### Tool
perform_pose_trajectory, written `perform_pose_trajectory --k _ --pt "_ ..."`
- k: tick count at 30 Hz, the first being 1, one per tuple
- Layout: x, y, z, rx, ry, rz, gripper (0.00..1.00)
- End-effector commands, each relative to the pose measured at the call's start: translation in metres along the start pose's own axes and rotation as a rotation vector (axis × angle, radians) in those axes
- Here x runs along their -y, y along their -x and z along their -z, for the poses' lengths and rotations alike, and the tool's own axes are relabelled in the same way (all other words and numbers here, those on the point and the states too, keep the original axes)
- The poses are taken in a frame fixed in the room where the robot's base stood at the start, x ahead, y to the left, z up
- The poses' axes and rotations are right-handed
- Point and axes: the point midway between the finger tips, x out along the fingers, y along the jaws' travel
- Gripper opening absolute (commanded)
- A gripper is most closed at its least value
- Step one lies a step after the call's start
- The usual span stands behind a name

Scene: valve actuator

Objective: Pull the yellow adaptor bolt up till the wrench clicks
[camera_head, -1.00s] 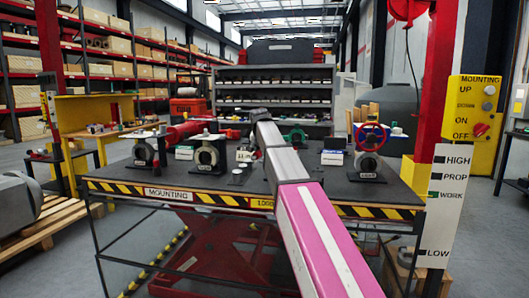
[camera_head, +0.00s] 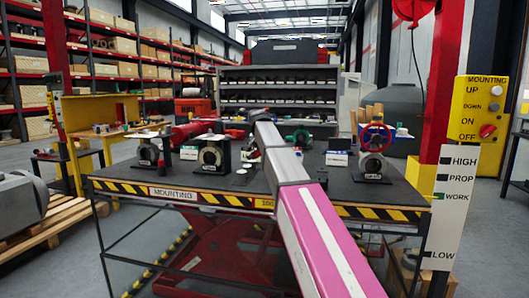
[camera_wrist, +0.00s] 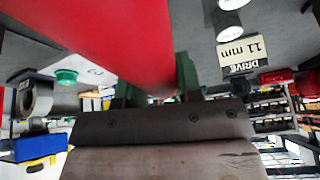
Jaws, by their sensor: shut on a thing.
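My gripper (camera_wrist: 157,93) shows in the wrist view with its dark grey body below and a green part on each side. It is shut on a thick red cylinder (camera_wrist: 100,35) that fills the upper left and middle. In the head view my own arm hides the gripper, and a red cylinder (camera_head: 195,131) lies at the back left of the mounting table. I cannot make out the yellow adaptor bolt in either view, and I cannot tell what the far end of the red cylinder touches.
The mounting table (camera_head: 130,172) has a striped front edge. A flanged fitting (camera_head: 213,152) stands at left and a valve with a red handwheel (camera_head: 375,138) at right. A label reading 11 mm DRIVE (camera_wrist: 243,52) is close by. A yellow control panel (camera_head: 478,108) stands at far right.

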Motion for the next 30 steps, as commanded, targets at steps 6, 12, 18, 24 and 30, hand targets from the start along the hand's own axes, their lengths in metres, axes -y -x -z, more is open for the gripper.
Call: perform_pose_trajectory --k 6,12,18,24,30 --pt "0.006 0.000 0.002 -0.003 -0.035 -0.015 0.00" --pt "0.006 0.000 0.002 -0.002 -0.004 0.000 0.00" --pt "0.007 0.004 0.004 -0.003 -0.003 0.003 0.00" --pt "0.008 0.010 0.007 -0.004 -0.001 0.005 0.00" --pt "0.007 0.016 0.009 -0.003 -0.004 0.002 0.00"
